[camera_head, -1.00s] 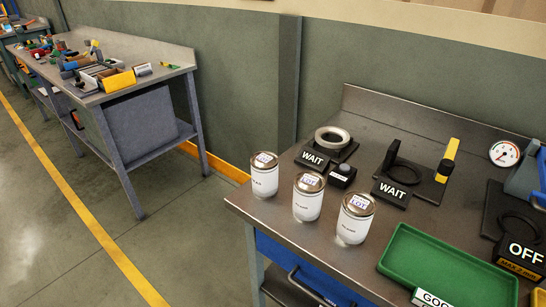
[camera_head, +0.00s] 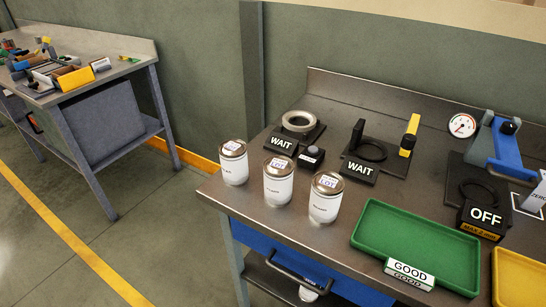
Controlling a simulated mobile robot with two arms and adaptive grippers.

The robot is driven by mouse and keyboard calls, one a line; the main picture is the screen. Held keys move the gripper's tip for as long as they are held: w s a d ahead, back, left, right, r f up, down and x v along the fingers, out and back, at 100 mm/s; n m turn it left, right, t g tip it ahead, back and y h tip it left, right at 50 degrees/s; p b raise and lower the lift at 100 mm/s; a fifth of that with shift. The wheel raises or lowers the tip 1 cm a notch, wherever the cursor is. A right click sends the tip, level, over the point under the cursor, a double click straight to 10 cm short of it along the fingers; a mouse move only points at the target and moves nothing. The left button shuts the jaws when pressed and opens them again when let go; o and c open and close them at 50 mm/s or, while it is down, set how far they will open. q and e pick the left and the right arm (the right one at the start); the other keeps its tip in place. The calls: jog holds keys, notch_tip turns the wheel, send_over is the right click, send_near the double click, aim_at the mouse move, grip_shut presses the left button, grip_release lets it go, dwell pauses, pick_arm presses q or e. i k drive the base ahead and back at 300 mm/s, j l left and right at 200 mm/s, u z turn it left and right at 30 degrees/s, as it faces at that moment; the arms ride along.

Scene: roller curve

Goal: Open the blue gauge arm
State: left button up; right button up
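The blue gauge arm (camera_head: 506,148) is at the right of the bench, on a black fixture behind the "OFF" sign (camera_head: 483,216). It has a black knob (camera_head: 510,126) near its top. It slopes over the back right part of the fixture; I cannot tell whether it is shut or raised. A black ring (camera_head: 477,190) lies on the fixture in front of it. A round white dial (camera_head: 462,125) with a red needle stands behind it to the left. Neither of my grippers is in view.
Three white cans (camera_head: 278,182) stand at the bench's left front. Two fixtures with "WAIT" signs (camera_head: 360,168) stand behind them, one with a yellow lever (camera_head: 410,132). A green "GOOD" tray (camera_head: 375,217) and a yellow tray (camera_head: 520,275) lie in front. Another bench (camera_head: 110,50) is far left.

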aim_at(507, 166)
jog(key=z, duration=1.4)
